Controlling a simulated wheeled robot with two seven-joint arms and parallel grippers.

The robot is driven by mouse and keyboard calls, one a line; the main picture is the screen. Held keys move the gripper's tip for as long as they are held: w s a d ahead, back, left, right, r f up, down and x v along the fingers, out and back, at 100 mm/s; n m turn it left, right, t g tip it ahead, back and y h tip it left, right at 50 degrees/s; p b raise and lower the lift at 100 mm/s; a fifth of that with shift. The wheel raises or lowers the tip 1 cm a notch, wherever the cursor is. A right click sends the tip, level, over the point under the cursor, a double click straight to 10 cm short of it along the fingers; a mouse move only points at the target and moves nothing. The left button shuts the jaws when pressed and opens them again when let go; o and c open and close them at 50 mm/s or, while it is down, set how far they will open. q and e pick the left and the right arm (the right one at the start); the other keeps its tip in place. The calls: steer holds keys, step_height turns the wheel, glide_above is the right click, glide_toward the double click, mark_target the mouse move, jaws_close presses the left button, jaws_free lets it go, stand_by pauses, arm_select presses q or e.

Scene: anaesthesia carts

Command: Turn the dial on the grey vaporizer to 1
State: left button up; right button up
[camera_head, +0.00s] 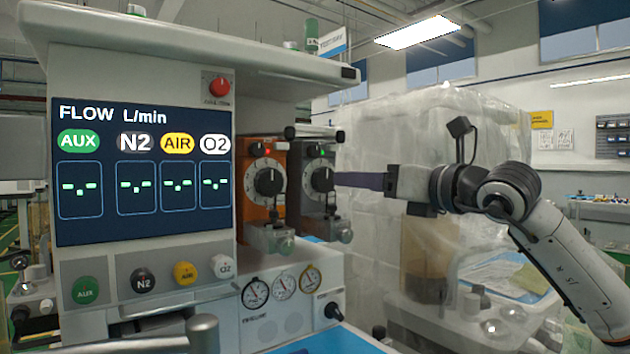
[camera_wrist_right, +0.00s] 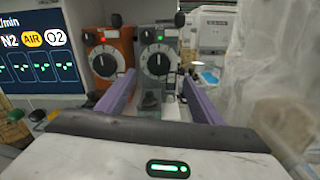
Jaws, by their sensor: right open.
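The grey vaporizer (camera_head: 318,205) stands to the right of an orange vaporizer (camera_head: 262,195) on the anaesthesia cart. Its black dial (camera_head: 322,179) faces out, with a green light above it. In the right wrist view the grey vaporizer's dial (camera_wrist_right: 158,62) shows between and beyond my purple fingers. My right gripper (camera_head: 345,180) comes in from the right with its fingertips near the grey dial; in the right wrist view the gripper (camera_wrist_right: 161,95) is open and empty, its fingers apart on either side of the dial. Contact cannot be told. My left gripper is not in view.
The flow screen (camera_head: 140,200) and the cart's body fill the left. Gauges (camera_head: 284,286) sit below the vaporizers. A plastic-wrapped stack (camera_head: 430,130) stands behind my right arm. The orange vaporizer is close beside the grey one.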

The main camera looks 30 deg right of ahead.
mark_target(327, 179)
steer(key=w, duration=0.2)
steer(key=w+p, duration=0.1)
steer(key=w, duration=0.2)
steer(key=w+a+p, duration=0.1)
steer(key=w, duration=0.2)
steer(key=shift+w+r, duration=0.1)
steer(key=shift+w, duration=0.55)
steer(key=c, duration=1.1)
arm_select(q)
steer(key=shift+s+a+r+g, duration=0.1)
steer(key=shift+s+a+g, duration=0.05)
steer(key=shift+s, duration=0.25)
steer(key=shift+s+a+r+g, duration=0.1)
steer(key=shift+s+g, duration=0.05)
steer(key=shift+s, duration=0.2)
arm_select(e)
steer(key=shift+o, duration=0.2)
